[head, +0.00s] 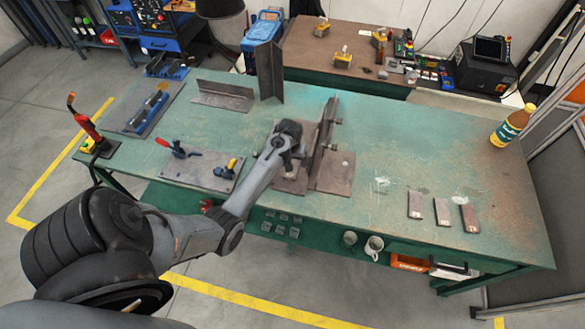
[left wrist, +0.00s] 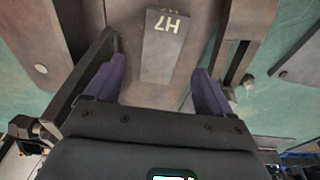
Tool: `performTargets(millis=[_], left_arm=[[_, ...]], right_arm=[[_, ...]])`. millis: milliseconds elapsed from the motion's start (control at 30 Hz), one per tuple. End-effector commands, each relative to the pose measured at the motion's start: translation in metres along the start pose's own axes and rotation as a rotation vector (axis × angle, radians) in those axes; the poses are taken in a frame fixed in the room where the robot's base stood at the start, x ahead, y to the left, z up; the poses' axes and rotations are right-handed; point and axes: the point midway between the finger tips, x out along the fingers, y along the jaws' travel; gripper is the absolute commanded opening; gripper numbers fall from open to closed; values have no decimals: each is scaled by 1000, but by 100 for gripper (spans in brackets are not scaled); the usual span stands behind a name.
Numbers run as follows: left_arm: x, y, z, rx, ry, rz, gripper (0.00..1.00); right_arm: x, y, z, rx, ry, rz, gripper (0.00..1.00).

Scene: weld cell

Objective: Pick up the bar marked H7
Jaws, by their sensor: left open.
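The bar marked H7 (left wrist: 163,58) lies on a brown metal plate in the left wrist view, its label upside down in the picture. My left gripper (left wrist: 158,72) is open, with one purple finger on each side of the near part of the bar and gaps between. In the head view my left gripper (head: 290,152) is over the middle of the green table, beside an upright steel plate (head: 325,135). My arm and gripper hide the H7 bar there. My right gripper is not in view.
Upright plates and clamp parts stand close on both sides of the gripper. Three small bars (head: 441,212) lie at the table's right, their marks unreadable. A plate with toggle clamps (head: 202,170) is left of the arm. A bottle (head: 512,127) stands at the right edge.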

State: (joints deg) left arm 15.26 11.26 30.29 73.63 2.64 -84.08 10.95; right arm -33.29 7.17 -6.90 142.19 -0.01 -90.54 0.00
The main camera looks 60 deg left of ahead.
Motion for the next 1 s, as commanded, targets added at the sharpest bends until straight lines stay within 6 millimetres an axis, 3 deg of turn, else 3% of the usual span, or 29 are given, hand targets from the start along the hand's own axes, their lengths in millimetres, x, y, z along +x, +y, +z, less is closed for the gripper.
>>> performTargets(millis=[300,633,1000], left_arm=[[39,0,1,0,-1,0,83],[43,0,1,1,0,0,83],[43,0,2,1,0,0,26]], right_arm=[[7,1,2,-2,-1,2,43],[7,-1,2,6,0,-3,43],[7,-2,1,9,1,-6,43]])
